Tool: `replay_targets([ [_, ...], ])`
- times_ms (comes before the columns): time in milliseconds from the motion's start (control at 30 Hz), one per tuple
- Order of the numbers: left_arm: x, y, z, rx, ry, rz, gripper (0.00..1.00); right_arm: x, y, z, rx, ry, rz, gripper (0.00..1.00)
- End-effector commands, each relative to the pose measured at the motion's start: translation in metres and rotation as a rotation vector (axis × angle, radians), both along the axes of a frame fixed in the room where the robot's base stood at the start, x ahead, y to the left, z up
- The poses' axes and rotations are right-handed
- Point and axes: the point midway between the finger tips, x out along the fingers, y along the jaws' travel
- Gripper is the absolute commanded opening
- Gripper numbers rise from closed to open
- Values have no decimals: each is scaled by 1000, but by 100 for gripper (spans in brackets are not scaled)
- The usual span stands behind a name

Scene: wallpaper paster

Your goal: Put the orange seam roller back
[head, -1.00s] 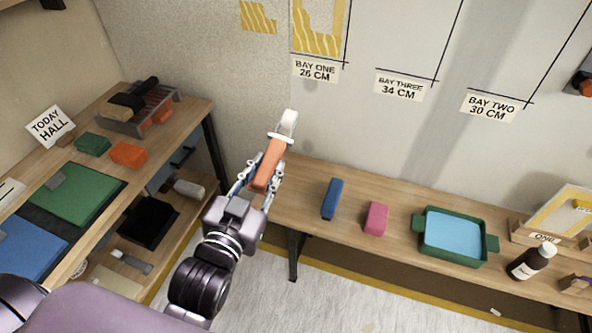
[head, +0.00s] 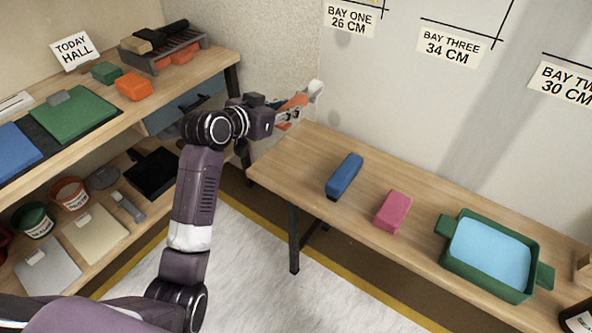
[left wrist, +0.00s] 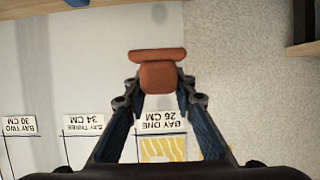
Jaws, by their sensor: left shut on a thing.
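My left gripper (head: 291,114) is shut on the orange seam roller (head: 296,102). It holds the roller in the air above the left end of the low wooden bench, in front of the wall. The roller's whitish head (head: 316,87) points to the right and slightly up. In the left wrist view the orange roller (left wrist: 158,76) sits between the two fingers, seen end-on, with a wider orange-brown bar beyond it. My fingers partly hide the handle in the head view. My right gripper is not in view.
A dark slotted rack (head: 203,42) with dark-handled and orange items stands on the left shelf. An orange block (head: 133,86) and a green block (head: 106,72) lie beside it. The bench (head: 285,170) carries a blue block (head: 344,175), a pink block (head: 393,211) and a green tray (head: 470,279).

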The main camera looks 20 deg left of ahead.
Motion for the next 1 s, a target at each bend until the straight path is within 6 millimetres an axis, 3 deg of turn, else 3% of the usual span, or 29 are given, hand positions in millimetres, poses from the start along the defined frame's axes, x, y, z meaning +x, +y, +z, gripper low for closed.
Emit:
replay_targets([
  [467, 4, -1, -2, -3, 9, -14, 0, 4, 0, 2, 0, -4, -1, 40],
  [667, 3, -2, -43, -6, 15, -14, 0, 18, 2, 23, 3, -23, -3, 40],
  [1000, 3, -1, -124, -6, 12, -12, 0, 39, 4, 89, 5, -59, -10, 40],
])
